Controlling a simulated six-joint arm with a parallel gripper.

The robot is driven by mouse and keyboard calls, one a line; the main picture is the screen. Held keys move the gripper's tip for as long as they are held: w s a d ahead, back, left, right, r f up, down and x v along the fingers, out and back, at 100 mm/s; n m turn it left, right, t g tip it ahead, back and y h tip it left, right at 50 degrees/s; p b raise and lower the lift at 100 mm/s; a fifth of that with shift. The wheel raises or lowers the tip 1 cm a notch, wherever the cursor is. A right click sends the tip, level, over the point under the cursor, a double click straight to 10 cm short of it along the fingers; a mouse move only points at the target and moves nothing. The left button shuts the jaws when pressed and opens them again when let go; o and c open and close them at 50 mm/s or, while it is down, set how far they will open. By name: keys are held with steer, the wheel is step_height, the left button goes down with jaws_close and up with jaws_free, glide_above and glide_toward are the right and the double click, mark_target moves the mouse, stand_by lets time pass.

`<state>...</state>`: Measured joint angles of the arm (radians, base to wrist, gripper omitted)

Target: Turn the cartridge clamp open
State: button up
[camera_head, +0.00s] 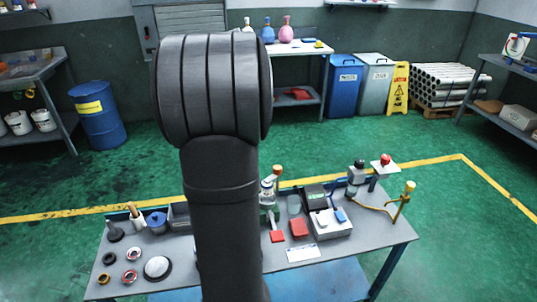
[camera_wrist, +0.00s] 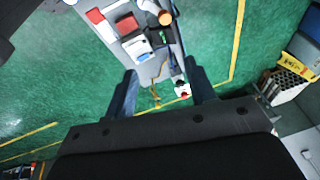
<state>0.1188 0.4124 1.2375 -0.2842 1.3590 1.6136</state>
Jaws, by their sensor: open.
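On the workbench (camera_head: 342,238), a small upright white-and-green tower (camera_head: 268,194) with an orange-tan cap stands just right of my arm. In the wrist view an orange-tan round top (camera_wrist: 165,18) on a white body shows at the upper edge. I cannot make out which part is the cartridge clamp or how it is turned. My gripper (camera_wrist: 163,82) is open and empty, its two dark fingers apart, above the bench's end with the red-knobbed device (camera_wrist: 183,90). In the head view my gripper is hidden and my arm covers the bench's middle.
Right of the tower are a red block (camera_head: 299,228), a white box with blue parts (camera_head: 328,222), a dark green box (camera_head: 314,197) and a yellow-topped post (camera_head: 404,200) with a hose. Rings and a blue pot (camera_head: 157,222) fill the left. Green floor surrounds the bench.

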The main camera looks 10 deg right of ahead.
steer(key=g+h, duration=0.1)
steer(key=g, duration=0.1)
glide_toward(277, 167)
steer(key=shift+m, duration=0.4)
steer(key=x, duration=0.9)
steer(key=shift+c, duration=0.2)
steer(key=c, duration=0.9)
